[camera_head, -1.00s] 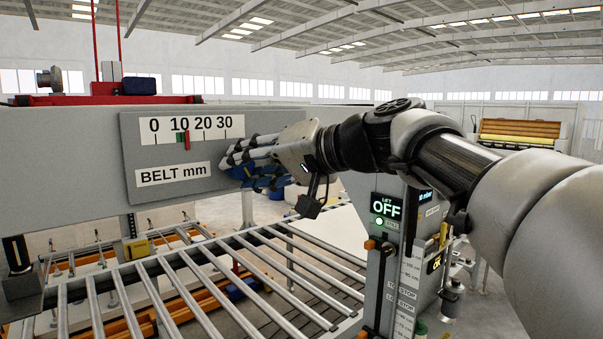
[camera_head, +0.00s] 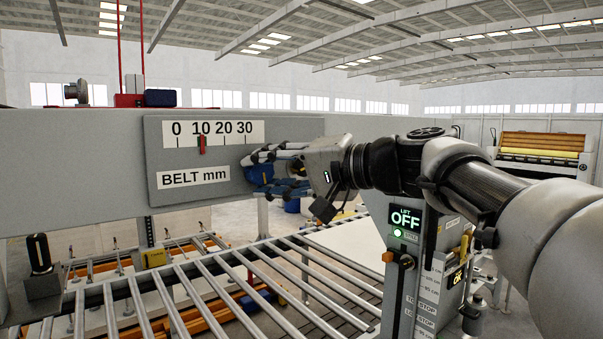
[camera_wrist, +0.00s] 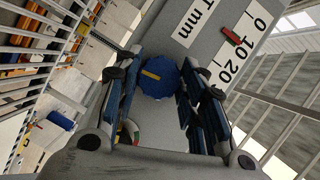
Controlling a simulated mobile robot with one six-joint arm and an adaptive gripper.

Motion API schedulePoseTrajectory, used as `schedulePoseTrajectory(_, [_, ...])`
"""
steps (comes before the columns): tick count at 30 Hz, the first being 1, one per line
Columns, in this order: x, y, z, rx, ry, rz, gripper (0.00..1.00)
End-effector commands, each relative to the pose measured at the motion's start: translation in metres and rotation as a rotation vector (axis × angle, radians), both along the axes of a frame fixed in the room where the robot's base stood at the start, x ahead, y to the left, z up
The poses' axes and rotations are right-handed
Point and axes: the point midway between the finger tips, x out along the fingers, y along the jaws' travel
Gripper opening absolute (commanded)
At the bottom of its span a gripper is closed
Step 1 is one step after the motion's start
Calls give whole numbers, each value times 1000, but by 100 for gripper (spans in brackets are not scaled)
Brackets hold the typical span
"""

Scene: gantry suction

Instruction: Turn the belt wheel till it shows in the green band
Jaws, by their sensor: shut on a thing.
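The belt wheel (camera_wrist: 158,80) is a blue knob with a yellow mark on its face, at the lower right of the grey BELT mm panel (camera_head: 165,160). My gripper (camera_wrist: 160,85) has its fingers on either side of the wheel and is shut on it. In the head view my gripper (camera_head: 262,165) hides most of the wheel. The white scale (camera_head: 255,131) reads 0, 10, 20, 30. The red pointer (camera_head: 202,144) stands at about 10. No green shows clearly beside the pointer, which seems to cover the green band.
A roller conveyor (camera_head: 215,290) runs below the panel. A grey beam (camera_head: 70,165) carries the panel. A yellow-orange stack (camera_head: 541,143) stands far right.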

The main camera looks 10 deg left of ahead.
Motion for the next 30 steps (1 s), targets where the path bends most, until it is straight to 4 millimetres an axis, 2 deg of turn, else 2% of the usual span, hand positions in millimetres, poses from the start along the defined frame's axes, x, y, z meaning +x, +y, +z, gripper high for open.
schedulePoseTrajectory(4, [0,0,-1,-1,0,0,13])
schedulePoseTrajectory(5, [0,0,-1,-1,0,0,39])
schedulePoseTrajectory(13, [0,0,0,-1,0,0,57])
schedulePoseTrajectory(23, [0,-1,0,-1,-1,0,58])
schedulePoseTrajectory(26, [-2,-7,1,-1,-1,-2,58])
schedulePoseTrajectory(30, [-9,-28,5,0,-2,-5,58])
